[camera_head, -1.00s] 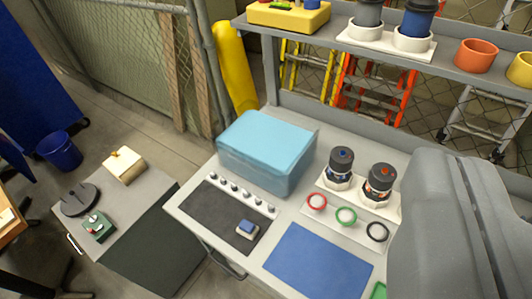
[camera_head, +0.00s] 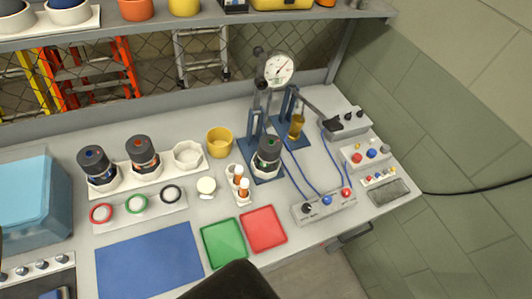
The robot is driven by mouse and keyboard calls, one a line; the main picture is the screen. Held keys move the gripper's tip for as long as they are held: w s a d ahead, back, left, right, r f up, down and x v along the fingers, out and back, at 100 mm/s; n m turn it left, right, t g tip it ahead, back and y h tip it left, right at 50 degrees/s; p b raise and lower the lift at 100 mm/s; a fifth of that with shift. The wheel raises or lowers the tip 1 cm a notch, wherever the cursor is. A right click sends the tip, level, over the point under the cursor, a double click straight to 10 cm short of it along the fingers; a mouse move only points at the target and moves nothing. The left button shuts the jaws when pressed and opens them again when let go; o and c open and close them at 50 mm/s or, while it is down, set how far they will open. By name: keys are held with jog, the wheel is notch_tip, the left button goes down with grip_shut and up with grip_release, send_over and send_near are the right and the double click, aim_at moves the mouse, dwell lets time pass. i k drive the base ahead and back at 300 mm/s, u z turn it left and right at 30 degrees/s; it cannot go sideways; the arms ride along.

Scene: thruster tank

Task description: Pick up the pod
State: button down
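Several dark, pod-like cylinders show on the grey bench. One with a blue-marked top (camera_head: 95,168) stands upright in a white holder at the left. One with a red-marked top (camera_head: 143,155) stands in the holder beside it. A third with a green-marked top (camera_head: 268,156) stands at the blue test stand with the gauge. The frames do not show which one is meant. The white hexagonal holder (camera_head: 188,156) right of the first two is empty. A dark rounded shape at the bottom edge appears to be part of my gripper (camera_head: 232,281); no fingertips show and it touches no pod.
Red, green and black rings (camera_head: 137,204) lie before the holders. A blue mat (camera_head: 150,260), green tray (camera_head: 223,244) and red tray (camera_head: 263,229) lie in front. A yellow cup (camera_head: 220,142), orange-capped bottles (camera_head: 241,187) and a cabled control box (camera_head: 324,206) stand nearby. A shelf overhangs the back.

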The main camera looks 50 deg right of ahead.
aim_at(262, 165)
jog(key=u, duration=0.2)
jog(key=k, duration=0.4)
jog(key=z, duration=1.05)
jog(key=i, duration=1.25)
